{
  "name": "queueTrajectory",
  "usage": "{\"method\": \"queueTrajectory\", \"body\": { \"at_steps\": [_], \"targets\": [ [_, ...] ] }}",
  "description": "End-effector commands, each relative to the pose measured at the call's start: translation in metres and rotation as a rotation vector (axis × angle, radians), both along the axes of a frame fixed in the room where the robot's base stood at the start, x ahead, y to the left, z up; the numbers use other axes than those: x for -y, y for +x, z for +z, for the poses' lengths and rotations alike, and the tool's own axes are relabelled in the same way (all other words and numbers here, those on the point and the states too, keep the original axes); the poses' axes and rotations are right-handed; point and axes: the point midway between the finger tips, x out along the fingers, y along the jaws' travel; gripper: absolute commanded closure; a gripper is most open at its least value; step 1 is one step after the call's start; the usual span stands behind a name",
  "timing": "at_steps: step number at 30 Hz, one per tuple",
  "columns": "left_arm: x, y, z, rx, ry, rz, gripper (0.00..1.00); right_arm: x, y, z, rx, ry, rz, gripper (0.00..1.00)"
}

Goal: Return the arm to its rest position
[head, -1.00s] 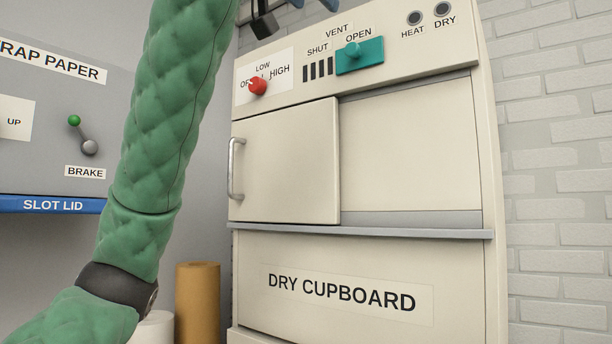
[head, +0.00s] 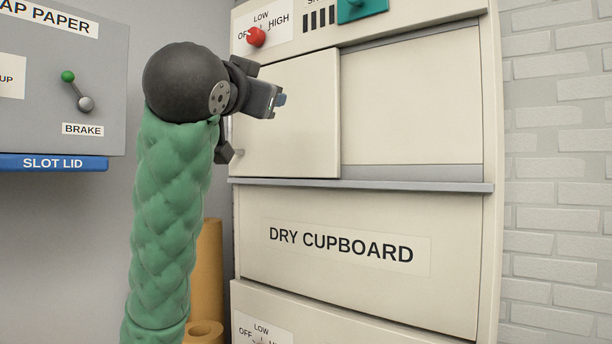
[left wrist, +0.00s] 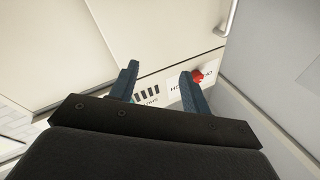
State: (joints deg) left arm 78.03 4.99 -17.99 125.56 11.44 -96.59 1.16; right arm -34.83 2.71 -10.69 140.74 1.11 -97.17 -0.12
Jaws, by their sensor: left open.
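My left arm comes up in front of the left edge of the dry cupboard (head: 400,210) in the head view, in a green quilted sleeve with a black wrist. My left gripper (head: 278,103) is at the cupboard's sliding door (head: 305,130), largely side-on and partly hidden by the wrist. In the left wrist view my left gripper (left wrist: 158,85) has its two blue-grey fingers apart with nothing between them. The red knob (left wrist: 198,76) shows just beyond one finger, and the door handle (left wrist: 228,18) is at the top right. My right gripper is out of view.
The red knob (head: 256,37) and teal vent slider (head: 360,8) are on the panel above. A grey wrap paper unit with a brake lever (head: 77,90) and blue slot lid (head: 50,163) is at left. Brown rolls (head: 208,270) stand behind my arm. A brick wall is at right.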

Motion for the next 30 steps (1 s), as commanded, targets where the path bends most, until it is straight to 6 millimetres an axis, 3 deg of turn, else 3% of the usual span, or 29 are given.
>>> {"method": "queueTrajectory", "body": {
  "at_steps": [1,6,15,23,30],
  "targets": [
    [-0.003,0.009,-0.02,-0.024,-0.005,0.006,0.53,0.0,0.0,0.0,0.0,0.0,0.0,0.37],
    [-0.014,0.033,-0.082,-0.095,-0.019,0.029,0.53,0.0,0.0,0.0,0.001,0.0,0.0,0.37],
    [-0.033,0.061,-0.194,-0.233,-0.047,0.066,0.53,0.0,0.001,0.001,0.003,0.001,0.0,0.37],
    [-0.046,0.072,-0.294,-0.364,-0.069,0.097,0.53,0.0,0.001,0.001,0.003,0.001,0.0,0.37],
    [-0.057,0.069,-0.386,-0.49,-0.084,0.122,0.53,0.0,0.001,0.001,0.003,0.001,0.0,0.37]
  ]
}}
